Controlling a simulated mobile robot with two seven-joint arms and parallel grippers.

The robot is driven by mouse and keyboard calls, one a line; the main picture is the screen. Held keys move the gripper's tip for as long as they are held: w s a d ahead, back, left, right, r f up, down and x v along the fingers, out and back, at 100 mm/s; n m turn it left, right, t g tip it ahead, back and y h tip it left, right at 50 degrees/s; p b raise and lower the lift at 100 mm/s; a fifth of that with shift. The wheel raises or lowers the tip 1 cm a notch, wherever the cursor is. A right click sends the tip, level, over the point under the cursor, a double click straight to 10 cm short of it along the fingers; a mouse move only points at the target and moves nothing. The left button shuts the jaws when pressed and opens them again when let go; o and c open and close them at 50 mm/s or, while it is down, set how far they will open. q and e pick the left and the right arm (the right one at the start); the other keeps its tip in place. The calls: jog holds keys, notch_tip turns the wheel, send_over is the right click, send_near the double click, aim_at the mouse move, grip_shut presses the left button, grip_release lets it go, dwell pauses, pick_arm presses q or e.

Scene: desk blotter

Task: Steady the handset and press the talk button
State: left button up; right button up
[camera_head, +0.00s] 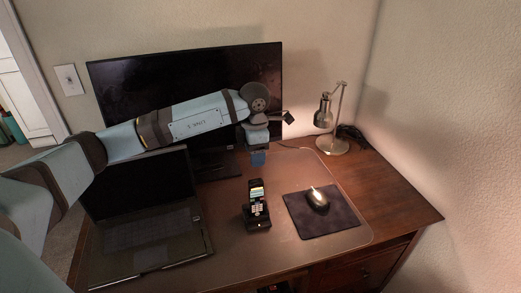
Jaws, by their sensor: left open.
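A black cordless handset (257,194) with a lit screen and pale keys stands leaning back in its dark base (257,223) on the desk blotter (228,225). The talk button is too small to make out. My left arm reaches in from the left above the laptop. My left gripper (258,159) is open and empty behind and above the handset, apart from it, in front of the monitor. Its fingertips are small and hard to see. My right gripper is not in view.
An open laptop (145,235) stands left of the handset. A mouse (317,198) lies on a dark mouse pad (335,222) to the right. A monitor (125,88) and a desk lamp (333,146) stand behind. The blotter in front of the handset is clear.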

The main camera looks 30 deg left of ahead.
aim_at(256, 180)
pick_arm(q)
notch_tip(256, 180, down, 12)
jog(key=shift+r+p, duration=0.1)
jog(key=shift+p, duration=0.3)
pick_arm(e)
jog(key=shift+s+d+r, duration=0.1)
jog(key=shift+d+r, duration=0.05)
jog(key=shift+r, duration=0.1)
pick_arm(q)
jog(key=c, duration=1.1)
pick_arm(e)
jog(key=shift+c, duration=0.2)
pick_arm(q)
jog(key=shift+o, duration=0.2)
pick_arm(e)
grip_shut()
